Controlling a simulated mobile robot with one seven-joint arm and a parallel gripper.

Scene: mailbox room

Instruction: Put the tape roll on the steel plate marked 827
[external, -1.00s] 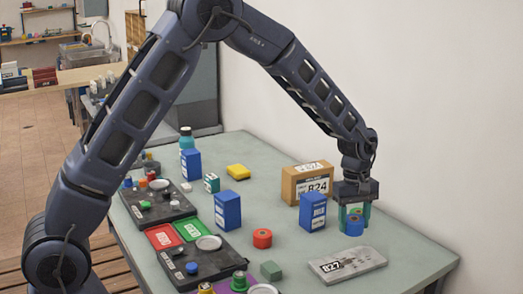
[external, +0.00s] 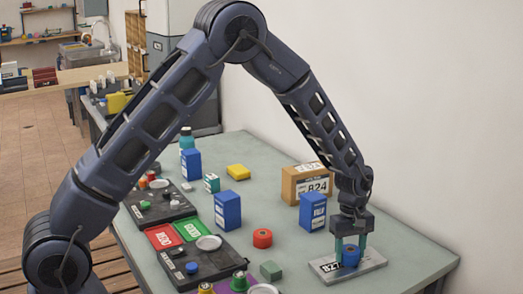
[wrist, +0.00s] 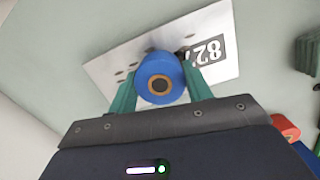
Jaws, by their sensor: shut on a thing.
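The blue tape roll (external: 351,258), with an orange-brown ring around its dark centre, is held between the green fingers of my gripper (external: 350,247). It also shows in the wrist view (wrist: 159,78). The grey steel plate (external: 374,262) marked 827 lies flat on the table's near right part. In the wrist view the plate (wrist: 120,70) spreads beneath the roll, and its 827 label is to the right of the roll. The roll is over the plate, at or just above its surface; I cannot tell if they touch.
A cardboard box (external: 290,186) marked 824 and a blue box (external: 312,212) stand behind the plate.

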